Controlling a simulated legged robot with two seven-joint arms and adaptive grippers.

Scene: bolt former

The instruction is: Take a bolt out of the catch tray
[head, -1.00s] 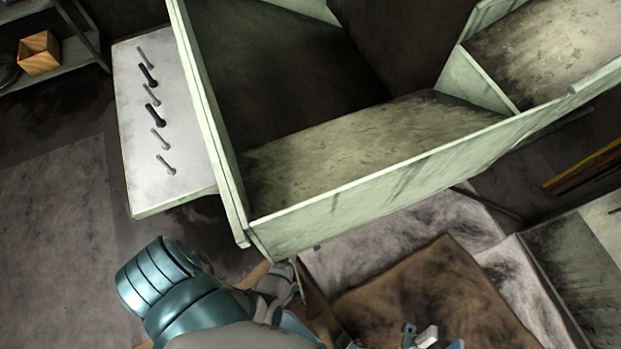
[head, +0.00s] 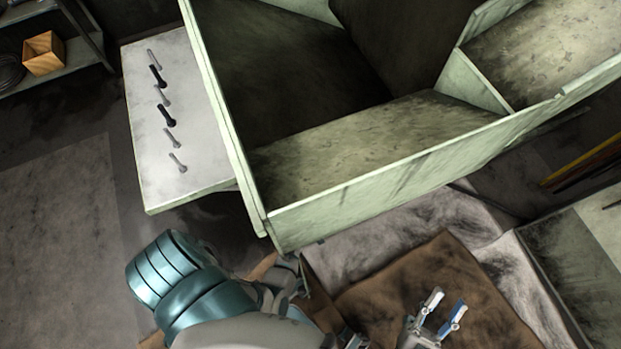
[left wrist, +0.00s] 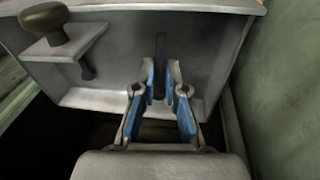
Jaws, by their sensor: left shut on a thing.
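In the left wrist view, my left gripper (left wrist: 160,98) is shut on a slim dark rod-like piece, probably a bolt (left wrist: 160,82). The piece stands upright between the blue-padded fingers, against a grey metal block (left wrist: 205,70). My left gripper is hidden in the head view, where its arm passes below the pale green bin. My right gripper (head: 440,316) is open and empty over a brown mat, at the bottom of the head view. Several bolts (head: 166,115), grey and black, lie in a row on a pale side shelf (head: 200,165). I cannot tell for certain which part is the catch tray.
The large pale green bin (head: 370,195) with dark sloping inner walls fills the middle. The brown mat (head: 385,290) is bare around my right gripper.

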